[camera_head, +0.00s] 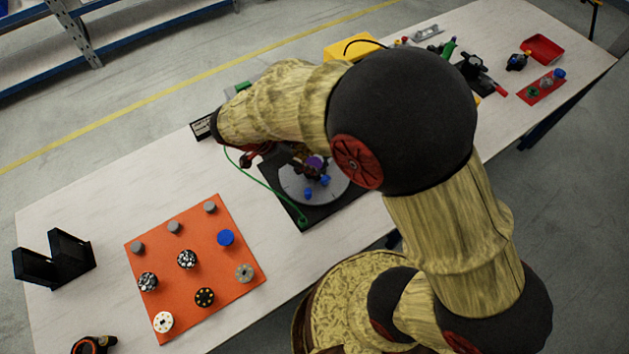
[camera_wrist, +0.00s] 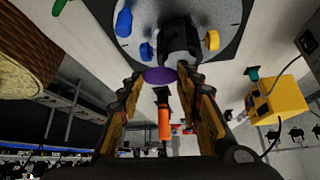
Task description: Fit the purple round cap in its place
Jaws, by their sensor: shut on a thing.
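The purple round cap (camera_head: 316,162) shows over the grey round disc (camera_head: 341,188) in the head view, partly hidden by my arm. In the wrist view the purple cap (camera_wrist: 160,75) sits between the fingertips of my gripper (camera_wrist: 160,78), which is shut on it. Right beyond the cap is a black block (camera_wrist: 180,42) on the disc. I cannot tell whether cap and block touch. Blue pieces (camera_wrist: 124,22) and a yellow piece (camera_wrist: 212,40) also stand on the disc. The disc lies on a dark square base (camera_head: 303,219).
An orange board (camera_head: 206,272) with several round pieces lies left of the disc, and a black stand (camera_head: 54,258) is at the far left. A yellow box (camera_head: 350,46) stands behind my arm. A red tray (camera_head: 543,48) is at the far right. A green cable (camera_head: 265,187) runs near the base.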

